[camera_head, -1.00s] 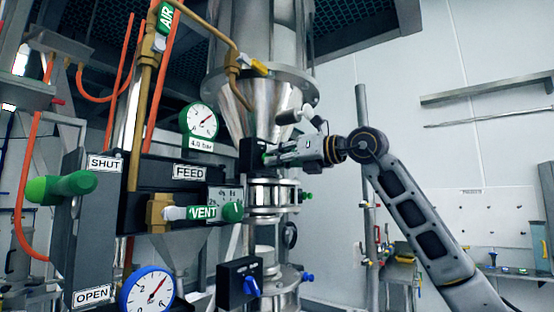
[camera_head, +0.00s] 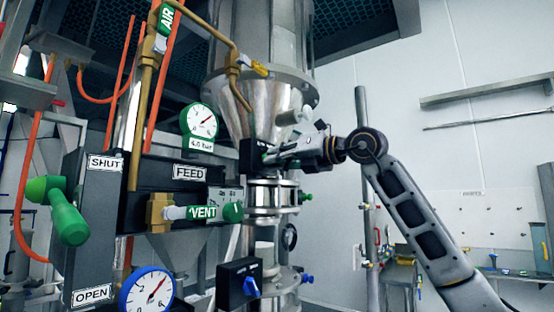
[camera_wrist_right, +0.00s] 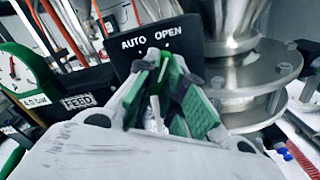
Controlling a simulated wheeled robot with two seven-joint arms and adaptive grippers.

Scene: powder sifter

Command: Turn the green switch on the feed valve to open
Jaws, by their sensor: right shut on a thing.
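The green switch (camera_wrist_right: 165,68) is between my right gripper's green-padded fingers in the wrist view, on a black box (camera_wrist_right: 128,62) marked AUTO and OPEN. My right gripper (camera_head: 270,156) is shut on it, and the fingers hide most of it in the head view. The box also shows in the head view (camera_head: 247,155), below a steel cone. A large green handle (camera_head: 62,212) at the far left tilts down to the right, between the SHUT and OPEN plates of the panel. My left gripper is not in view.
A FEED label (camera_head: 189,172), a green-rimmed gauge (camera_head: 200,120) and a VENT handle (camera_head: 203,213) are left of my right gripper. A blue-rimmed gauge (camera_head: 147,291) and a box with a blue knob (camera_head: 238,284) are below.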

